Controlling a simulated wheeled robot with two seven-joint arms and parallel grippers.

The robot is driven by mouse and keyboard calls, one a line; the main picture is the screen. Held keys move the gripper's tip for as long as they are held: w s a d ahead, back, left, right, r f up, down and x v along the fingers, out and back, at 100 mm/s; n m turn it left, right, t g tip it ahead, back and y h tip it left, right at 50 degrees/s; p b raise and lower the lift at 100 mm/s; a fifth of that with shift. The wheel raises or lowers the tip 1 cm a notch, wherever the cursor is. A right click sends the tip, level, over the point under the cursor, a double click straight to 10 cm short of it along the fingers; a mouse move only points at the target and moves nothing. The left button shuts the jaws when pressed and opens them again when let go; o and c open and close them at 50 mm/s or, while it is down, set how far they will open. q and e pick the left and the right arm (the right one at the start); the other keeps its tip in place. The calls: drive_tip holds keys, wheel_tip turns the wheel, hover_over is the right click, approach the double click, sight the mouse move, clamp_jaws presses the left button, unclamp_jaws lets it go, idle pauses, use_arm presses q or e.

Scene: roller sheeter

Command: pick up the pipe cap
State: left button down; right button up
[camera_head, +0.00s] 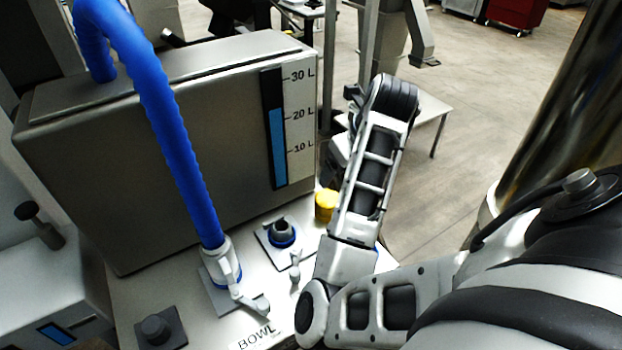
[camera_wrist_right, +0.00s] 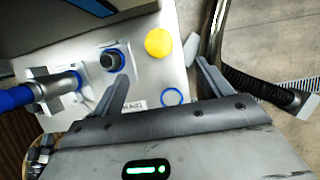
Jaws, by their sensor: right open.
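The pipe cap looks like the yellow round piece (camera_head: 326,205) at the right edge of the steel top in the head view. In the right wrist view the yellow cap (camera_wrist_right: 159,43) lies beyond and between my fingertips, apart from them. My right gripper (camera_wrist_right: 163,69) is open and empty, with its two fingers spread. In the head view my right gripper (camera_head: 338,150) is mostly hidden behind my own arm, near the cap. My left gripper is not in view.
A steel tank (camera_head: 180,140) with a level scale stands behind. A blue hose (camera_head: 165,110) runs to a valve fitting on the steel top. An open pipe stub (camera_head: 282,232) with a blue ring is left of the cap. A blue ring (camera_wrist_right: 172,97) lies between my fingers' bases.

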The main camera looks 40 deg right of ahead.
sight(329, 199)
drive_tip(key=x, duration=1)
drive_tip(key=shift+d+f, duration=0.1)
drive_tip(key=shift+f, duration=0.05)
drive_tip(key=shift+x, duration=2.75)
drive_tip(key=shift+s, duration=0.2)
drive_tip(key=c, duration=1.1)
